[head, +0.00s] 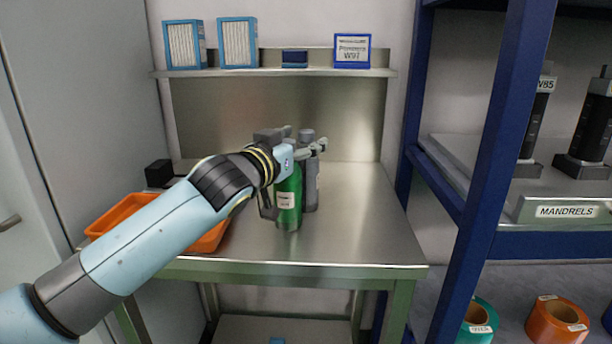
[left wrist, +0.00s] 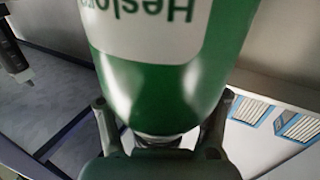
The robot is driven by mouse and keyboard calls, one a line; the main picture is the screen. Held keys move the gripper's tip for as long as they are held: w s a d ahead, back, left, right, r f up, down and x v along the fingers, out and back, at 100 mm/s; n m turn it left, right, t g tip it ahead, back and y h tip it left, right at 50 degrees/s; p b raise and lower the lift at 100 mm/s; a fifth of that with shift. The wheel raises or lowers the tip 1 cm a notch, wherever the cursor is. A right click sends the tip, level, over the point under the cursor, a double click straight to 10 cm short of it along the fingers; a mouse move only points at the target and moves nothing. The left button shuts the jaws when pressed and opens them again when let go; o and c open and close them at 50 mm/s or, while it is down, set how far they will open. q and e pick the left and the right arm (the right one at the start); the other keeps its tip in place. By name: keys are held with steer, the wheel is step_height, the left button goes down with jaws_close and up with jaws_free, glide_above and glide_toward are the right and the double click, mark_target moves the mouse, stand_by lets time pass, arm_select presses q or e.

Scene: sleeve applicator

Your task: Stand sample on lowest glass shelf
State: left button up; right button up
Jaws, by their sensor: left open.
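A green bottle (head: 288,197) with a white label stands upright on the steel bench. It fills the middle of the left wrist view (left wrist: 160,90), where its label partly reads "Heslo". My left gripper (head: 304,148) is at the bottle's upper part, and the arm hides some of it. In the left wrist view its fingers stand open on either side of the bottle; I cannot tell whether they touch it. I cannot tell if the bottle is the sample. No glass shelf is recognisable. My right gripper is not in view.
A grey bottle (head: 309,180) stands close behind the green one. An orange tray (head: 120,212) lies at the bench's left, partly behind my arm. A steel wall shelf (head: 270,72) holds boxes. A blue rack (head: 505,150) stands right. The bench's (head: 360,220) right part is clear.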

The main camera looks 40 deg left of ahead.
arm_select(q)
jaws_close()
stand_by(0.3)
